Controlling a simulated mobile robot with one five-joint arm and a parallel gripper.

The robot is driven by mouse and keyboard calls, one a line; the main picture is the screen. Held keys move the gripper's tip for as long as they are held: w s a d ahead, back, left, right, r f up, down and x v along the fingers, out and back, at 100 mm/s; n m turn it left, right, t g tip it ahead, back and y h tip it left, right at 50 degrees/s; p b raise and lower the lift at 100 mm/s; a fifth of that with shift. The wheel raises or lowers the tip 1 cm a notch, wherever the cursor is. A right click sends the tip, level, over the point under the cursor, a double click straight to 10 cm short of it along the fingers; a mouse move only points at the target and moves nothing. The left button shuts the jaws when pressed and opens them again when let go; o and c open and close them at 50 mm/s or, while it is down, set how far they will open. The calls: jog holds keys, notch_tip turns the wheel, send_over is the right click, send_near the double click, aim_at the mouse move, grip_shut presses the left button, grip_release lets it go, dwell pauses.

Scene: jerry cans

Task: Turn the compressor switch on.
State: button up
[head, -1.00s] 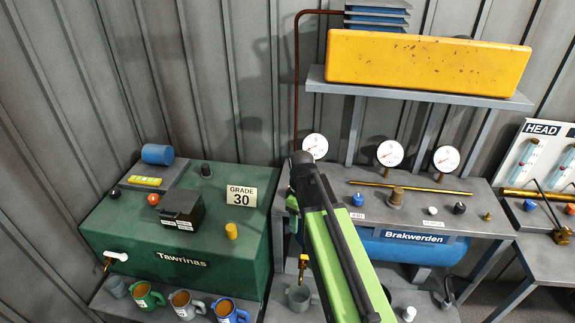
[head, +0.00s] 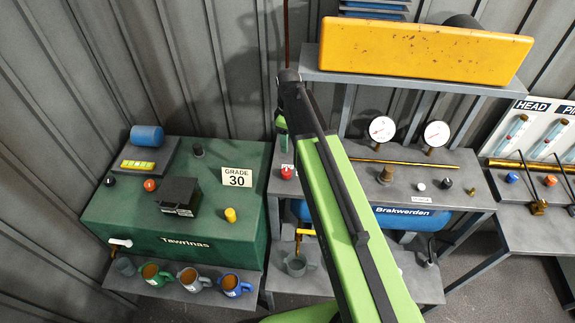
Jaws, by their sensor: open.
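The blue compressor tank (head: 404,216), marked Brakwerden, sits under a grey bench (head: 450,172). On the bench top stand a red knob (head: 287,173), a small white knob (head: 421,186) with a white label (head: 421,203) in front of it, and a black knob (head: 447,183). The label is too small to read, and I cannot tell which control is the compressor switch. My arm crosses in front of the bench and hides its middle left part. Its far section bends down behind the upper link, just above and behind the red knob. My gripper's fingers are hidden.
Two white gauges (head: 382,129) (head: 437,134) and a brass pipe (head: 408,163) stand along the bench's back. A yellow box (head: 425,55) overhangs on a shelf. A green tank (head: 180,225) stands left, with several mugs in front. A flowmeter panel (head: 535,130) is at right.

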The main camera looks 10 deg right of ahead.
aim_at(287, 172)
jog(key=f+b, duration=1.1)
jog(key=f, duration=0.1)
jog(key=f+b, duration=0.5)
jog(key=b, duration=0.1)
jog(key=shift+a+f+b, duration=0.3)
jog(key=shift+f+b, duration=0.05)
jog(key=shift+f, duration=0.05)
jog(key=shift+r, duration=0.1)
